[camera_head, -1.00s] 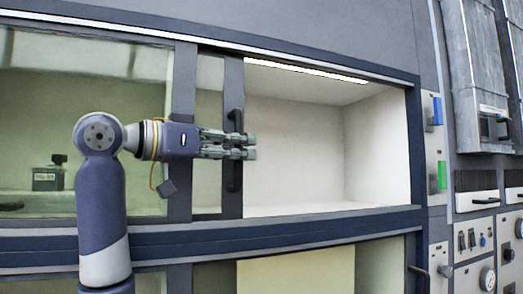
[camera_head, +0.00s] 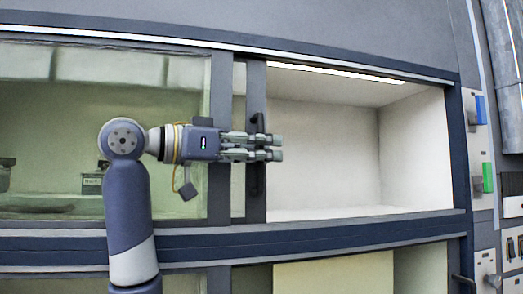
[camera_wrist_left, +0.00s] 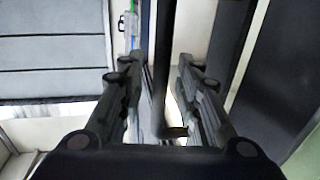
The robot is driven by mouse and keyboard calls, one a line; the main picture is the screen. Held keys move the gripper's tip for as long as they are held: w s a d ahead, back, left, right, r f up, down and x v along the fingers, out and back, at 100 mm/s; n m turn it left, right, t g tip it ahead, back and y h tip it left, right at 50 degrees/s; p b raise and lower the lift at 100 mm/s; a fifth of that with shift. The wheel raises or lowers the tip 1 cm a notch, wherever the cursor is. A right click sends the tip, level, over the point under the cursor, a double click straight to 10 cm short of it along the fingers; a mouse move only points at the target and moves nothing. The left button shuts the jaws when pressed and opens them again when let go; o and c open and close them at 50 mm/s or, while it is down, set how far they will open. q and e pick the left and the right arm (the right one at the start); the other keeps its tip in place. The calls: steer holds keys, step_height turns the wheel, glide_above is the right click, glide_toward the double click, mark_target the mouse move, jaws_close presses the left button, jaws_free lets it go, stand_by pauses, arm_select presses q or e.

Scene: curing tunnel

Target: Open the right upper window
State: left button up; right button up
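The right upper window's dark frame (camera_head: 256,90) stands far to the left, largely behind the left upper window (camera_head: 150,130). To its right is a wide open gap into a white compartment (camera_head: 325,150). The black vertical handle (camera_head: 258,182) is on this frame. My left gripper (camera_head: 279,148) is at the handle's middle, its fingertips reaching past it to the right. In the left wrist view the dark handle bar (camera_wrist_left: 164,60) runs between the two fingers of my left gripper (camera_wrist_left: 161,65), with some space visible beside it. My right gripper is out of view.
A dark blue rail (camera_head: 330,235) runs below the windows, with lower windows under it. The right frame post (camera_head: 460,150) bounds the opening. A panel with blue and green switches (camera_head: 483,178) stands further right. Small equipment (camera_head: 91,183) shows behind the left glass.

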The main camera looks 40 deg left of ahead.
arm_select(q)
steer(key=v, duration=1.2)
steer(key=shift+f, duration=0.1)
stand_by(0.4)
